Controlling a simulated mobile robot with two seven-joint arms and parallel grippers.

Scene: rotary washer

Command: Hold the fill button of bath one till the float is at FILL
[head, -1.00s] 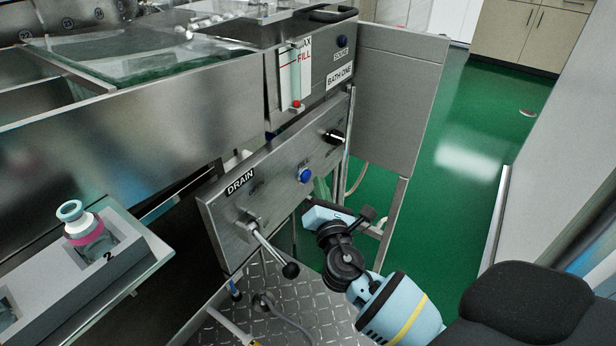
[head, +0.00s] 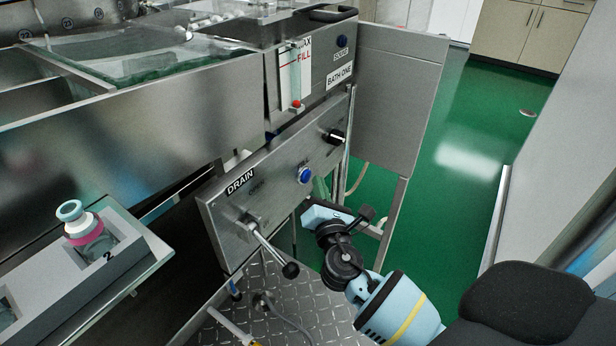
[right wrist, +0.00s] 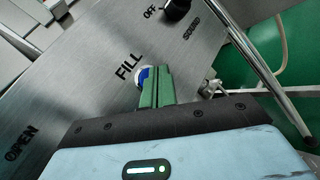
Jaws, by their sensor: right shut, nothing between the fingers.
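The blue fill button (head: 305,175) is on the sloped steel panel below bath one, with a pale ring bright around it. In the right wrist view the button (right wrist: 147,74) sits beside the word FILL, partly hidden by my green fingers. My right gripper (right wrist: 157,84) is shut and empty, its fingertips at the button and seemingly touching it. In the head view my right gripper (head: 322,188) is just right of and below the button. The float gauge (head: 290,78) has a red float (head: 296,104) near its bottom, well below the FILL mark. My left gripper is out of view.
A DRAIN lever (head: 272,250) with a black knob sticks out left of my right gripper. A black OFF/SOUND knob (head: 334,136) is right of the button. A tray (head: 140,262) with a pink-ringed bottle is at the left. Green floor lies open at right.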

